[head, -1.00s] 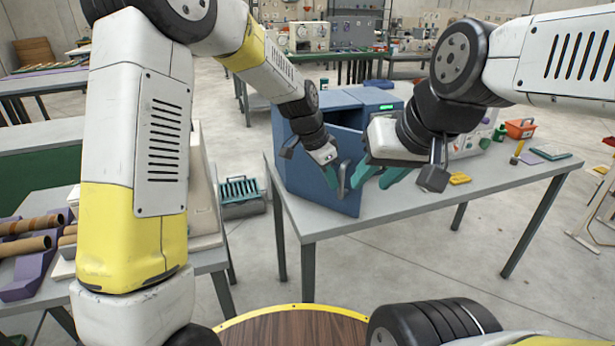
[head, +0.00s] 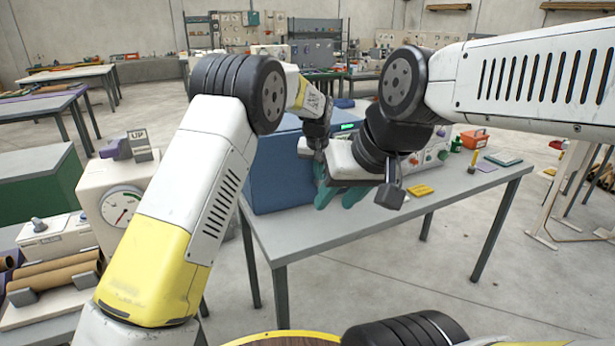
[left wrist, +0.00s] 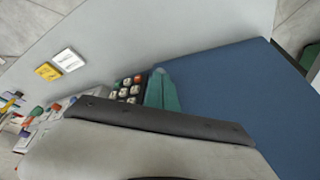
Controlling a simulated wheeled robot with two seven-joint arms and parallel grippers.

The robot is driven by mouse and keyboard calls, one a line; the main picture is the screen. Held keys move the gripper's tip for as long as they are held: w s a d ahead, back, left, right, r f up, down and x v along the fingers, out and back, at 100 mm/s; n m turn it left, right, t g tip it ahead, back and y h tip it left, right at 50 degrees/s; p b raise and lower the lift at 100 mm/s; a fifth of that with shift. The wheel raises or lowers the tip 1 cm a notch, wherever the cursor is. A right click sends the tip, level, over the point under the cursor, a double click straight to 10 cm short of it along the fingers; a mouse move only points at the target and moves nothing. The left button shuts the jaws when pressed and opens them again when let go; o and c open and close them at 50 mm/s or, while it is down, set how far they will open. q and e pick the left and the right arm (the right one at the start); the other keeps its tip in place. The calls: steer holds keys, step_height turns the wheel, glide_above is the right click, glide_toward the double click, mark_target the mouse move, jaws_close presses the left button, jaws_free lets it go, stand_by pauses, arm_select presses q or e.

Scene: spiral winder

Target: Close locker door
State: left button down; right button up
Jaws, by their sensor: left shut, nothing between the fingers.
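The blue locker (head: 275,172) stands on the grey table in the head view. Its front is largely hidden by my arms and grippers, and I cannot tell how far open its door is. My left gripper (head: 319,170) is shut and empty, close beside the locker's right side, partly hidden by my right gripper. In the left wrist view, its teal fingers (left wrist: 163,90) are next to a broad blue locker surface (left wrist: 235,95); contact is unclear. My right gripper (head: 341,196) is in front of it, lower, with teal fingers spread apart and nothing visible between them.
The grey table (head: 310,232) has free room at its front. A yellow block (head: 420,190), a control panel with knobs (head: 432,157) and an orange toolbox (head: 474,139) stand to the right. A white dial gauge (head: 121,207) stands at the left.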

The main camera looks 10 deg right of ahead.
arm_select(q)
steer(key=shift+w+d+r+n, duration=0.1)
steer(key=shift+w+n, duration=0.4)
steer(key=shift+w, duration=0.45)
steer(key=shift+w, duration=0.1)
steer(key=shift+r, duration=0.15)
